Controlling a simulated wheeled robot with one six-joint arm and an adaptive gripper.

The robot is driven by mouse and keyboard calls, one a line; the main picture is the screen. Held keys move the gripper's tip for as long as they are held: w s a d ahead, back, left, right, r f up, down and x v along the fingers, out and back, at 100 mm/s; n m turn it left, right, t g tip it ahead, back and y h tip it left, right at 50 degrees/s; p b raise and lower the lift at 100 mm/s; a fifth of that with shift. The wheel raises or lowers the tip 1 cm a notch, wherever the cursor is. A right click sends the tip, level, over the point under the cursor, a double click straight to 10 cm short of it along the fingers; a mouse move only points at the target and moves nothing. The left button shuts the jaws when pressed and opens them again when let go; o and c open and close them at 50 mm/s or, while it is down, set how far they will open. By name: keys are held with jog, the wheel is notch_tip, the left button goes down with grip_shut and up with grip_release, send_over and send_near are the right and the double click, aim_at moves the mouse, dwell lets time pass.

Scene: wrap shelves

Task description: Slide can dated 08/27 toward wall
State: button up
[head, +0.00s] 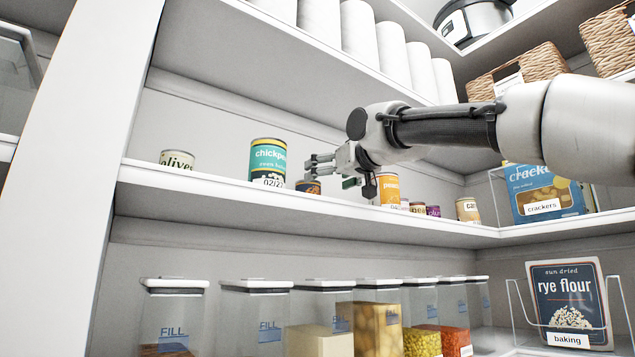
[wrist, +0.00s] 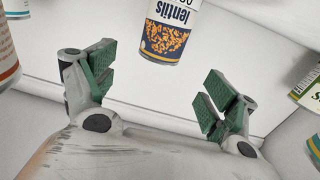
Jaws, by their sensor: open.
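A lentils can (wrist: 165,35), blue and white with an orange lentil picture, stands on the shelf in the wrist view. Its top is cut off by the frame; a white label beside its name shows only part of a number, so I cannot read a full date. My gripper (wrist: 158,85) is open and empty, its green-padded fingers apart, with the can beyond the gap between them. In the head view my gripper (head: 318,165) is over the middle shelf, just above a low orange and dark can (head: 308,187). A teal chickpeas can (head: 268,162) with a partly legible 02/2 date stands to the left.
An olives can (head: 177,160) stands farther left. A yellow-orange can (head: 388,189) and several small cans stand right of my gripper. A crackers box (head: 545,192) is in the corner. Bare shelf lies between the olives and chickpeas cans.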

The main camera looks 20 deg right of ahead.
jog(key=shift+v, duration=1.15)
